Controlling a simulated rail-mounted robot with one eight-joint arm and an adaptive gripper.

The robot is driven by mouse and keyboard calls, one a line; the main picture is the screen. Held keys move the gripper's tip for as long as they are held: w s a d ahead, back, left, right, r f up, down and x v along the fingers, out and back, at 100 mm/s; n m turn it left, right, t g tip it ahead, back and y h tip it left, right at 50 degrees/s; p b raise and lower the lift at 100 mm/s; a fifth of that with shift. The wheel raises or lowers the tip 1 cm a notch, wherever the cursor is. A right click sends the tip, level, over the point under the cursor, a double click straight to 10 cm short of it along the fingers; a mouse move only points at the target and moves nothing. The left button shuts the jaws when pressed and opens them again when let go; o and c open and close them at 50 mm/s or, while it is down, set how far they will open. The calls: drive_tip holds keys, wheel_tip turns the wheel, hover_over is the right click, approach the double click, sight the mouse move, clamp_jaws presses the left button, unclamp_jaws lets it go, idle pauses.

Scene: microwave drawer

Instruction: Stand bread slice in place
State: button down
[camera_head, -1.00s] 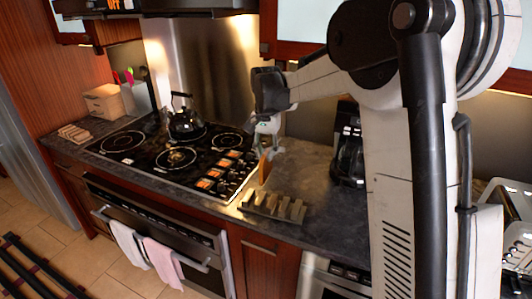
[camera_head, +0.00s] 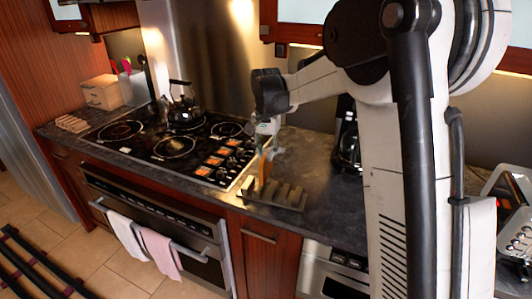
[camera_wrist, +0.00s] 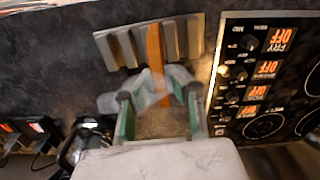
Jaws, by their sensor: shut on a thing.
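My gripper (camera_head: 268,150) is shut on the bread slice (camera_head: 264,171), which is brown and upright, seen edge-on. In the wrist view the bread slice (camera_wrist: 155,48) extends from between the fingertips (camera_wrist: 158,85) over the grey slotted rack (camera_wrist: 187,40). The rack (camera_head: 284,196) lies on the dark counter, just right of the cooktop.
The cooktop (camera_head: 172,146) with a black kettle (camera_head: 183,108) is left of the rack. A coffee maker (camera_head: 347,145) stands to the right at the back. A toaster (camera_head: 515,220) is at the far right. Bare counter (camera_head: 318,180) lies between rack and coffee maker.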

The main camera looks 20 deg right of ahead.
sight(266, 170)
drive_tip(key=shift+f+b, duration=2.25)
drive_tip(key=shift+f, duration=1.2)
drive_tip(key=c, duration=1.7)
unclamp_jaws()
drive_tip(key=shift+o, duration=0.2)
drive_tip(key=shift+r, duration=0.1)
drive_tip(key=shift+r+p, duration=2.4)
drive_tip(key=shift+r, duration=2.55)
